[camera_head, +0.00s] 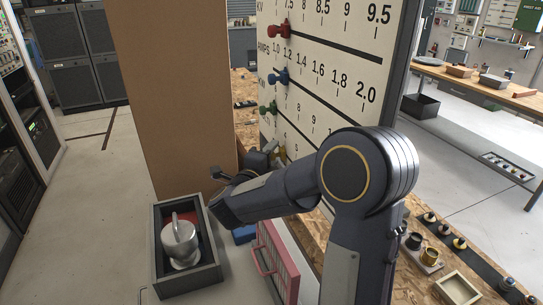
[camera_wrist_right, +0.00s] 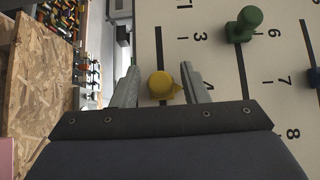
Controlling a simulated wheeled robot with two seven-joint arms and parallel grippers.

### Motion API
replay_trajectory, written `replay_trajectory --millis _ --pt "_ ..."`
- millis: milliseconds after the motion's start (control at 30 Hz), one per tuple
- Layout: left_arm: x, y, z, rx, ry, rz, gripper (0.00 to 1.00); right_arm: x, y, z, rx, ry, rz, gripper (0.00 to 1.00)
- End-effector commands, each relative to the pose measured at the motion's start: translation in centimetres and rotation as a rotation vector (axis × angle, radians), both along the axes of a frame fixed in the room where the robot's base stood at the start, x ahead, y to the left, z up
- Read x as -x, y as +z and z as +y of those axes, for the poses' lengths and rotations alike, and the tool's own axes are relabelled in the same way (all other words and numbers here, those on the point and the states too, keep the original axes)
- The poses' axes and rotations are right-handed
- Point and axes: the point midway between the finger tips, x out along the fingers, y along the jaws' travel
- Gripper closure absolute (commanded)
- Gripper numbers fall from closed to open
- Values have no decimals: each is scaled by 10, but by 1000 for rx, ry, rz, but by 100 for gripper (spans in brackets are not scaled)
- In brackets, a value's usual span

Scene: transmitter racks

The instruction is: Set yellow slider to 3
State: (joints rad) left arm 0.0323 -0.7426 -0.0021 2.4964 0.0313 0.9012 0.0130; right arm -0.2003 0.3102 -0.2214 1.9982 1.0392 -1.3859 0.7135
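The upright white scale board (camera_head: 345,50) carries a red slider (camera_head: 279,30), a blue slider (camera_head: 279,77) and a green slider (camera_head: 268,108), each on its own track. The yellow slider (camera_wrist_right: 161,86) is on the lowest track; in the head view it is mostly hidden by my right arm. In the right wrist view its pointer is level with the 4, and the 3 (camera_wrist_right: 200,37) is further up the picture. My right gripper (camera_wrist_right: 160,84) is open, with its fingers on either side of the yellow knob. Contact cannot be told. My left gripper is not in view.
A tall brown panel (camera_head: 170,90) stands left of the board. A grey open box (camera_head: 187,275) with a metal canister and a pink rack (camera_head: 275,262) are below my arm. The chipboard bench (camera_head: 415,280) holds small parts. The floor at left is clear.

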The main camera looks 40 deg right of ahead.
Motion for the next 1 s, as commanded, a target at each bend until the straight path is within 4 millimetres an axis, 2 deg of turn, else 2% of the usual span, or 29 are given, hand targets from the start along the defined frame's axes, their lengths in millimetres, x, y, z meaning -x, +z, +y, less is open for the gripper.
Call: replay_trajectory --millis 33,300,533,800,1000 --pt "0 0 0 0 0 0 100 0 0 0 0 0 0 67" --pt "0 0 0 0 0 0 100 0 0 0 0 0 0 100" --pt "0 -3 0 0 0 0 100 -5 -2 -2 -1 -1 0 100" --pt "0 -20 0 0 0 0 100 -54 -2 -17 -1 -3 -2 100" --pt "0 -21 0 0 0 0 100 -66 0 -21 0 0 -1 100"
